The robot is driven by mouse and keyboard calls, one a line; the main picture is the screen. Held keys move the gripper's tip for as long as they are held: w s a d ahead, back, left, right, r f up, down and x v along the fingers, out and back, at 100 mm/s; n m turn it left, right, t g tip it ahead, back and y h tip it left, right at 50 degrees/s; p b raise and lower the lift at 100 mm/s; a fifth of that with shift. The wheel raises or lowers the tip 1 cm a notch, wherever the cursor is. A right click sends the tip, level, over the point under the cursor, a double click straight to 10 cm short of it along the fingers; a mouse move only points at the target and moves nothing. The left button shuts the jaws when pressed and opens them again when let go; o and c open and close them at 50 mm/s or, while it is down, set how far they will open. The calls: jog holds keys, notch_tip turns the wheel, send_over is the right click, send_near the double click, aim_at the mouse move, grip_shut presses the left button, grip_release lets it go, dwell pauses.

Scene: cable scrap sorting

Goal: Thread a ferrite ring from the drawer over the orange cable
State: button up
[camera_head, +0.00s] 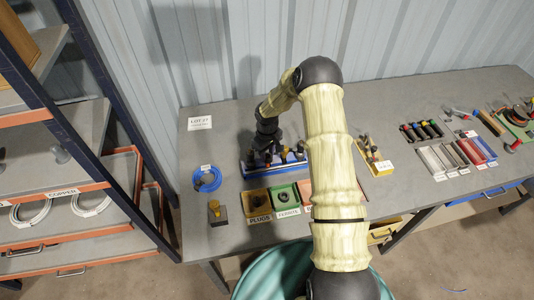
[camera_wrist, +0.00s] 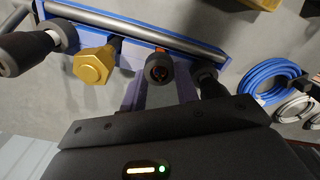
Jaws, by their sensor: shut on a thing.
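My gripper (camera_wrist: 160,84) is over the blue rack (camera_wrist: 215,58) on the table; the rack also shows in the head view (camera_head: 246,170). Its two fingers are closed around a dark ring-like piece (camera_wrist: 157,67), seen nearly end-on at the rack. Something dark reddish shows in its opening; I cannot tell if a cable passes through. A small orange bit (camera_wrist: 130,45) shows just behind it, perhaps the orange cable. A yellow drawer (camera_head: 384,231) is under the table's front edge, partly hidden by my arm. In the head view my gripper (camera_head: 268,143) is small and its fingertips are unclear.
Along the rack, a gold hex piece (camera_wrist: 94,66) and black cylindrical ends (camera_wrist: 24,52) stand close to my fingers. A blue cable coil (camera_wrist: 272,80) lies to the right. Small bins (camera_head: 257,203) stand in front of the rack.

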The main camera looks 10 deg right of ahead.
jog(key=shift+f+b, duration=0.5)
jog(key=shift+f, duration=0.1)
dwell(0.6)
jog(key=o, duration=1)
jog(key=shift+r, duration=0.1)
jog(key=shift+r+p, duration=1.95)
jog(key=shift+r, duration=1.5)
